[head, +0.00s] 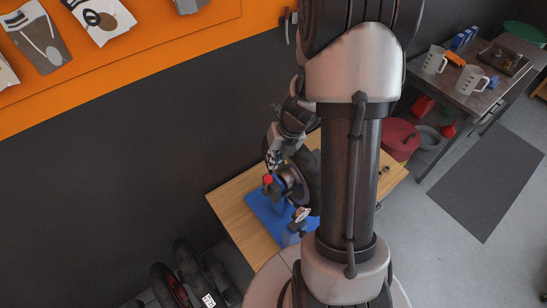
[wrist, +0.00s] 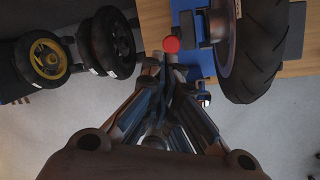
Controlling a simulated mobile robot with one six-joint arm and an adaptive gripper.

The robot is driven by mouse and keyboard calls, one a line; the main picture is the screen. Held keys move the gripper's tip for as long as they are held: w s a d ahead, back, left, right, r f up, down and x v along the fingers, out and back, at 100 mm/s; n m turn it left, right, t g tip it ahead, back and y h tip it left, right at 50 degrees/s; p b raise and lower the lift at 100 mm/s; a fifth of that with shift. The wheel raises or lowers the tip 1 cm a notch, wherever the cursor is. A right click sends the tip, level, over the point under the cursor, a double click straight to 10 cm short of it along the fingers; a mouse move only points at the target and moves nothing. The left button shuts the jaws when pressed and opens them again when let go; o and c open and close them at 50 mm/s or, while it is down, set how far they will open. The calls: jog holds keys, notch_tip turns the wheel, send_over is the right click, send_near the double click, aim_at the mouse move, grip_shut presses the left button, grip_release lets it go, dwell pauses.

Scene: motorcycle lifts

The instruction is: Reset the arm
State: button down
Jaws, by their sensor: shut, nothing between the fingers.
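My gripper (wrist: 166,70) is shut and empty in the wrist view, its fingers meeting at the tips. It also shows in the head view (head: 275,158), partly hidden by my own arm, above the wooden table. A round red knob (wrist: 171,44) lies just beyond the fingertips in the wrist view; I cannot tell whether they touch. The knob also shows in the head view (head: 267,180). It is on a blue stand (head: 264,213) that holds a dark-tyred wheel (wrist: 251,48) upright, right of the fingers in the wrist view.
The wooden table (head: 228,198) stands against the dark wall. Several loose wheels (wrist: 42,60) stand on the left in the wrist view. A workbench (head: 455,85) with jugs is at the right, beside a red container (head: 399,139). Grey floor (head: 440,250) is open at right.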

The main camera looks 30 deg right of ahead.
dwell(0.4)
jog(key=s+a+r+n+b, duration=0.2)
jog(key=s+a+n+b, duration=0.2)
jog(key=a+n+b, duration=1.2)
jog(key=s+f+n+t+h+b, duration=0.1)
jog(key=s+n+b, duration=0.4)
jog(key=n, duration=0.7)
jog(key=s+f+n+b, duration=0.3)
jog(key=s+n+b, duration=0.3)
jog(key=n, duration=0.6)
jog(key=shift+s+d+f+t+h, duration=0.15)
jog(key=shift+s+f+t+h, duration=0.2)
jog(key=shift+s, duration=0.85)
